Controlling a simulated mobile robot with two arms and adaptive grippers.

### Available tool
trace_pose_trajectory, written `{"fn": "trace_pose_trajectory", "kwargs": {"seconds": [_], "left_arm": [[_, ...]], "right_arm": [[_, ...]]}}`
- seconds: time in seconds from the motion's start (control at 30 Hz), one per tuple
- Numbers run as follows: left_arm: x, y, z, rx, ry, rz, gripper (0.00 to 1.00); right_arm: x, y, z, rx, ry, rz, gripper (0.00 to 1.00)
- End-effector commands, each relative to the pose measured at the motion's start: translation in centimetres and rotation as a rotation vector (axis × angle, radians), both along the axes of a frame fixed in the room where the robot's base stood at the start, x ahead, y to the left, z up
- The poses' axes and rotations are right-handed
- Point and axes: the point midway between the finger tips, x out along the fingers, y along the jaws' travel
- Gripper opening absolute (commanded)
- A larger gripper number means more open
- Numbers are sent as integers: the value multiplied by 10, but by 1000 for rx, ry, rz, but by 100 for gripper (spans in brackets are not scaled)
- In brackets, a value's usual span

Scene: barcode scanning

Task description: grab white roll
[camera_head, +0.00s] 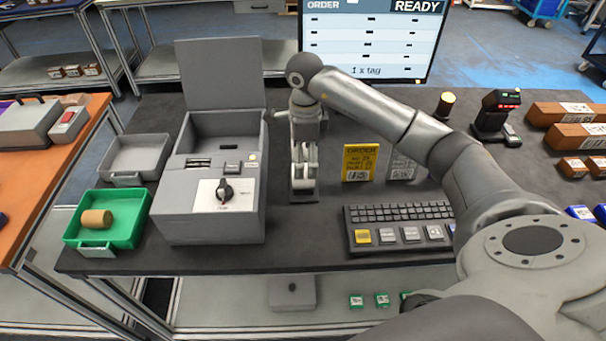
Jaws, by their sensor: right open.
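White rolls (304,172) are on a narrow dark stand in the middle of the table, just right of the grey machine (211,205). My right gripper (304,143) points down directly above them, at the end of the arm that reaches in from the lower right. It is open. It covers the upper part of the rolls and the stand, and I cannot tell whether its fingers touch a roll. My left gripper is not in view.
The grey machine, with its lid raised, stands close on the left. A green tray (129,240) with a tan roll (97,218) and a grey tray (134,158) lie further left. A keyboard (399,226), yellow order card (359,163) and scanner (496,113) are on the right.

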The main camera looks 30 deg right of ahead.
Motion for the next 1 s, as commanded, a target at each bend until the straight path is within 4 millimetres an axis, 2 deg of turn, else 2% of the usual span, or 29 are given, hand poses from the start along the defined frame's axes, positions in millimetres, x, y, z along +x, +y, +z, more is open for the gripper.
{"fn": "trace_pose_trajectory", "kwargs": {"seconds": [0.23,0.37,0.5,0.77,0.87,1.0], "left_arm": [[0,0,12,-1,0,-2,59],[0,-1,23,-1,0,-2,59],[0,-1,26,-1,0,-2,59],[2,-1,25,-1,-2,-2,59],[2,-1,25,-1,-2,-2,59],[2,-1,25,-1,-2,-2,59]], "right_arm": [[-1,3,-18,3,4,2,82],[-2,6,-36,3,4,0,82],[-1,5,-54,2,3,0,82],[0,5,-60,1,-2,1,82],[0,5,-59,1,-2,1,74],[0,5,-59,1,-2,1,56]]}}
